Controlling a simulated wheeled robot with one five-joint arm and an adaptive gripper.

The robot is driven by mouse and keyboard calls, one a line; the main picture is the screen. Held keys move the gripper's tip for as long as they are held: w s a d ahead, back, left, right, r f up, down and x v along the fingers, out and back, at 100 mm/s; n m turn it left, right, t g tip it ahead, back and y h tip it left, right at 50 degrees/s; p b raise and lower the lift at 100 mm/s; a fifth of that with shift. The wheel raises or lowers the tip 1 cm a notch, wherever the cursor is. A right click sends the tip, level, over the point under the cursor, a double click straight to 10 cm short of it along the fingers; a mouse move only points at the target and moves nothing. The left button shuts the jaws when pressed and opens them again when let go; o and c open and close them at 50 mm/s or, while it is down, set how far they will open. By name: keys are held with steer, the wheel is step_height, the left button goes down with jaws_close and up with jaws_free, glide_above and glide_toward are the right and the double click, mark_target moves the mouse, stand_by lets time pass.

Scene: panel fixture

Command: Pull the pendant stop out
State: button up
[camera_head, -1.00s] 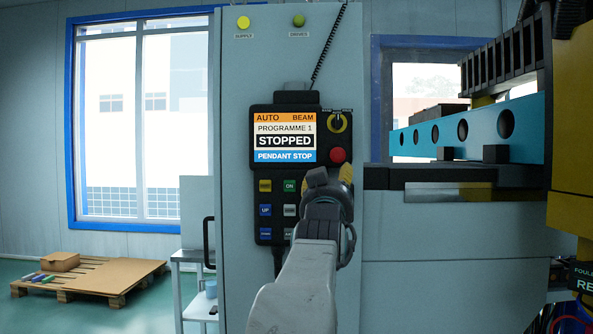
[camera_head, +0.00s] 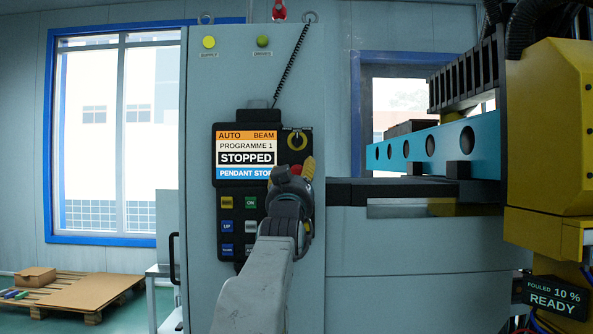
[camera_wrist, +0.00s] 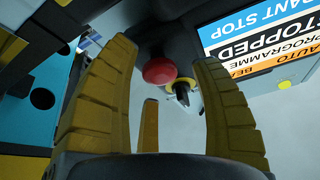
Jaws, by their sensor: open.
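The pendant (camera_head: 228,200) hangs on the grey cabinet. Its screen (camera_head: 245,157) reads AUTO, BEAM, PROGRAMME 1, STOPPED and PENDANT STOP. The red pendant stop (camera_wrist: 159,70) shows in the wrist view between and beyond my fingers. In the head view my gripper (camera_head: 300,172) covers most of it. My gripper also shows in the wrist view (camera_wrist: 168,75), with its yellow fingers spread apart and empty. The stop lies nearer the left finger in that view. I cannot tell whether any finger touches it.
A yellow-ringed selector switch (camera_head: 297,140) sits just above the stop. A blue beam (camera_head: 425,147) lies on the machine at the right, beside a yellow housing (camera_head: 550,110). A sign (camera_head: 555,297) reads FOULED 10 % and READY. A pallet (camera_head: 85,295) lies at the lower left.

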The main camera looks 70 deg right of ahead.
steer(key=shift+w+d+r, duration=0.1)
steer(key=shift+d+r, duration=0.1)
steer(key=shift+d, duration=0.25)
steer(key=shift+c, duration=0.3)
jaws_close()
